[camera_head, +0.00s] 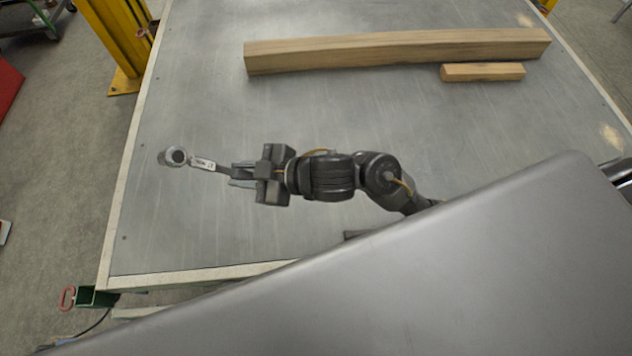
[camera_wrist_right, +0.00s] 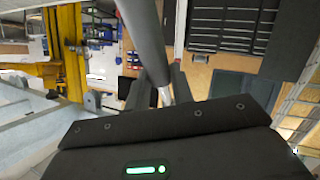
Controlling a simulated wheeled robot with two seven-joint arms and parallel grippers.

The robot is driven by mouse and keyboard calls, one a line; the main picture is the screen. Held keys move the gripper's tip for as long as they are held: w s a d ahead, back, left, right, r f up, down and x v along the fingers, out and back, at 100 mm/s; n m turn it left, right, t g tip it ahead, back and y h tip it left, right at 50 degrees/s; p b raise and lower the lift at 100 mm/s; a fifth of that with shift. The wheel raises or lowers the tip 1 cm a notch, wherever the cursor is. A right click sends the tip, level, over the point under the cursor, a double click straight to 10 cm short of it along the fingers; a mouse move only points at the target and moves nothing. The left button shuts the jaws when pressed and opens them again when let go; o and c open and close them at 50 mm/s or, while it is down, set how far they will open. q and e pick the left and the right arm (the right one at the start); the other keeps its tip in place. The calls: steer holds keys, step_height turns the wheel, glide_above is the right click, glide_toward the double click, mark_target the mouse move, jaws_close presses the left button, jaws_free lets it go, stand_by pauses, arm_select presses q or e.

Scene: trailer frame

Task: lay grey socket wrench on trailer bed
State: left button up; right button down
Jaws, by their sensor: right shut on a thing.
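The grey socket wrench (camera_head: 203,163) is in my right gripper (camera_head: 243,176), over the left part of the trailer bed (camera_head: 200,100) in the head view. Its round socket end points left and its labelled shank runs back into the jaws. My right gripper is shut on the wrench's shank end. In the right wrist view the wrench (camera_wrist_right: 145,40) rises from between the fingers (camera_wrist_right: 158,96) to the top edge. The gap between wrench and bed cannot be judged. My left gripper is not in view.
A long wooden beam (camera_head: 400,50) and a short wooden block (camera_head: 483,72) lie on the far part of the bed. A yellow post (camera_head: 115,40) stands past the bed's left edge. The bed around the wrench is clear.

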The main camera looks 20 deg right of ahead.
step_height(320, 180, down, 10)
steer(key=s+n+g+h+p, duration=0.2)
steer(key=g+h, duration=0.1)
steer(key=g, duration=0.2)
steer(key=w+d+f+m+g+h, duration=0.15)
steer(key=d+f, duration=0.25)
steer(key=d, duration=0.4)
steer(key=w+d+f+g+h, duration=0.1)
steer(key=d+f+h, duration=0.25)
steer(key=d, duration=0.45)
arm_select(q)
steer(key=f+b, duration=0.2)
steer(key=b, duration=0.1)
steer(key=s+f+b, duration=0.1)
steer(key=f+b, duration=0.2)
steer(key=b, duration=0.1)
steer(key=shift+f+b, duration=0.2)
steer(key=shift+b, duration=0.1)
arm_select(e)
steer(key=shift+t+y, duration=0.35)
steer(key=shift+y, duration=0.15)
step_height(320, 180, down, 7)
steer(key=shift+a+f, duration=0.15)
steer(key=shift+f, duration=0.05)
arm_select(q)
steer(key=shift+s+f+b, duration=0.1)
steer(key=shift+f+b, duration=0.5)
arm_select(e)
steer(key=shift+f, duration=1.35)
